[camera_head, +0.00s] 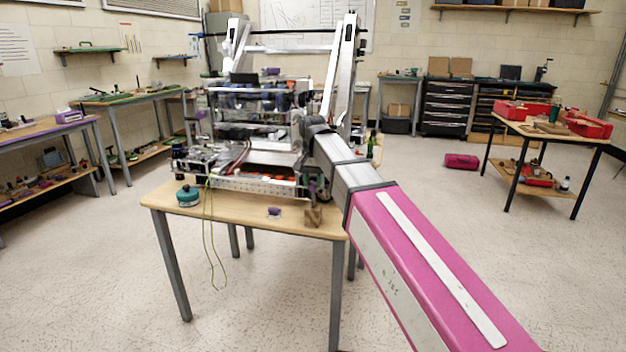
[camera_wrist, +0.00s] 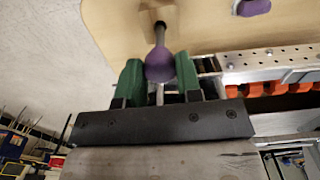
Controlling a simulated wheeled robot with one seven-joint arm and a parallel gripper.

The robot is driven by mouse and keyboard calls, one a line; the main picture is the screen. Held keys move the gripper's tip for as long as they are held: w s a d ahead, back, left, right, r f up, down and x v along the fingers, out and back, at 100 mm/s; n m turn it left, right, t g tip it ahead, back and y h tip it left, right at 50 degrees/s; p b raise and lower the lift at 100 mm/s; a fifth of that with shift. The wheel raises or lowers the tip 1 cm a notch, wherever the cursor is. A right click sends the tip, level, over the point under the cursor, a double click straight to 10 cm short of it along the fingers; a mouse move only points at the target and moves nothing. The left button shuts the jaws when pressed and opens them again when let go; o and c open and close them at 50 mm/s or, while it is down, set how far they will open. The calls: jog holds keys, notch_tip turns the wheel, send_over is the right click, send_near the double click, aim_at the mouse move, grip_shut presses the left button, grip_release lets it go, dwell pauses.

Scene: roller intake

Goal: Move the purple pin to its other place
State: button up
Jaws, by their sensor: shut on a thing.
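The purple pin (camera_wrist: 160,66) shows in the wrist view with its rounded purple head between the two green fingers of my gripper (camera_wrist: 159,80). My gripper is shut on it. A grey shank runs from the head towards a small wooden block (camera_wrist: 153,22); I cannot tell whether its tip is in the block or only over it. In the head view the wooden block (camera_head: 313,216) stands at the table's front right edge. My gripper (camera_head: 314,188) is just above it there, and the pin is hard to make out.
A robot machine with a perforated metal rail (camera_head: 255,184) and orange rollers (camera_wrist: 277,91) stands beside my gripper on the wooden table (camera_head: 240,222). A small purple-and-white object (camera_head: 274,212) lies left of the block. A teal round container (camera_head: 187,196) sits at the left corner.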

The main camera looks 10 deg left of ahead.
aim_at(313, 206)
jog(key=shift+f, duration=1.2)
jog(key=shift+f, duration=0.1)
jog(key=shift+f, duration=0.3)
jog(key=shift+f, duration=1.15)
dwell(0.9)
jog(key=o, duration=0.9)
